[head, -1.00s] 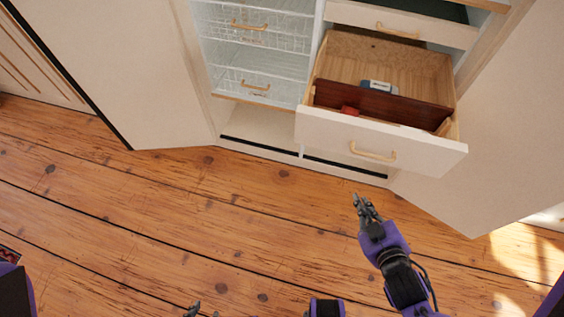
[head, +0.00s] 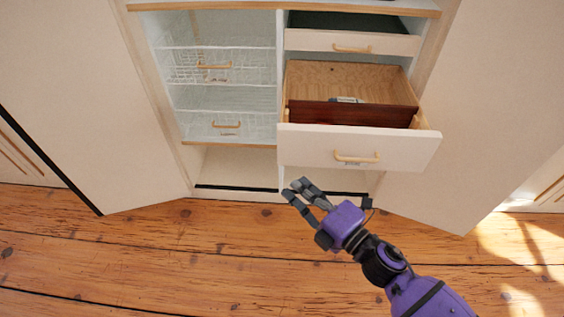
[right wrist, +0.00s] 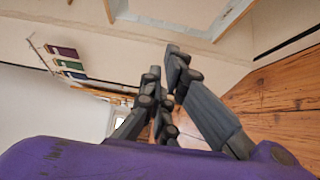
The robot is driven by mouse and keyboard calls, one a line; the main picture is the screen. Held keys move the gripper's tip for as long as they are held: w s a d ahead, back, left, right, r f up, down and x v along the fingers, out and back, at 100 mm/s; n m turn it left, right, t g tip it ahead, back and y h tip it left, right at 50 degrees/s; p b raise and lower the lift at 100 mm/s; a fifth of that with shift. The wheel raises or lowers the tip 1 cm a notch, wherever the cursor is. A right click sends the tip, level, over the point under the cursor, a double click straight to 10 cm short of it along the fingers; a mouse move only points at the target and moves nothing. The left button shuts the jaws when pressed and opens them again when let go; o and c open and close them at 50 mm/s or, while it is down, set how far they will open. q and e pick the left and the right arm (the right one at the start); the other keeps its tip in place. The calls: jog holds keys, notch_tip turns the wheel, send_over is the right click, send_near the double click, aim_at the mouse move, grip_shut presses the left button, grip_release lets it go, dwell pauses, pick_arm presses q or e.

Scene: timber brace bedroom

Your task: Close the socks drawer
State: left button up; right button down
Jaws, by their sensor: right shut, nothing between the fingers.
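The open drawer (head: 358,148) on the right side of the wardrobe is pulled out, with a white front and a tan handle (head: 356,158). A dark red-brown divider (head: 350,114) stands across it, with a grey-white item (head: 347,100) behind. I cannot read a label marking it as the socks drawer. My right gripper (head: 297,189) is shut and empty, below the drawer front's left part and apart from the handle. Its dark fingers also show in the right wrist view (right wrist: 164,66). My left gripper is not in view.
Wire baskets (head: 192,66) fill the left side. Open wardrobe doors stand at left (head: 85,110) and right (head: 475,130). The wooden floor (head: 120,255) in front is clear.

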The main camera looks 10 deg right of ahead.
aim_at(283, 162)
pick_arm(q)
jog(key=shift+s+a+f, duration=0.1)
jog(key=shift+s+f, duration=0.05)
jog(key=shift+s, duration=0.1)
pick_arm(e)
jog(key=w, duration=0.3)
jog(key=w+a, duration=0.1)
jog(key=w, duration=0.2)
jog(key=w+a, duration=0.1)
jog(key=w, duration=0.2)
jog(key=shift+w, duration=0.2)
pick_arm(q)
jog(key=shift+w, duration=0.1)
